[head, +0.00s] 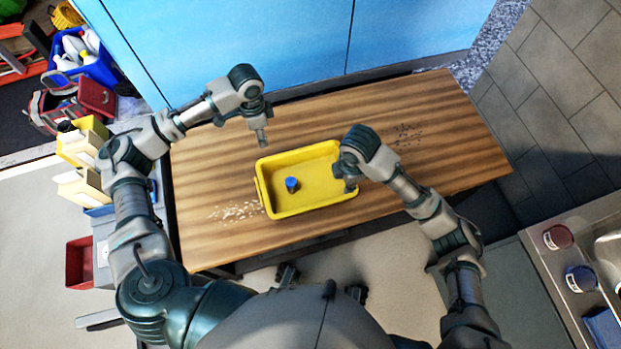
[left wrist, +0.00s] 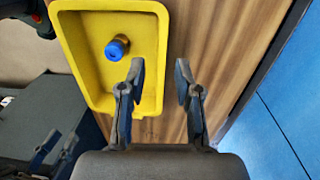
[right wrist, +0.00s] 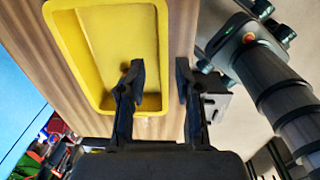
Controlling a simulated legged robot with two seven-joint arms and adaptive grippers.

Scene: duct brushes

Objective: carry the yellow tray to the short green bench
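The yellow tray (head: 316,186) lies flat on a wooden-topped bench (head: 430,115). A small dark jar with a blue cap (head: 292,183) stands inside it, left of the middle; the cap also shows in the left wrist view (left wrist: 117,48). My left gripper (head: 262,140) is open and empty beyond the tray's far left rim. In the left wrist view its fingers (left wrist: 160,80) are apart near the tray's edge. My right gripper (head: 350,187) is open at the tray's right end, its fingers (right wrist: 160,78) apart near the rim; contact cannot be told. No plainly green bench shows.
White bits (head: 236,211) lie left of the tray and dark specks (head: 405,135) lie right of it. Blue cabinets (head: 250,40) stand behind the bench. A grey-topped unit (head: 553,262) with jars is at lower right. Yellow bins and a red bin (head: 80,263) are at left.

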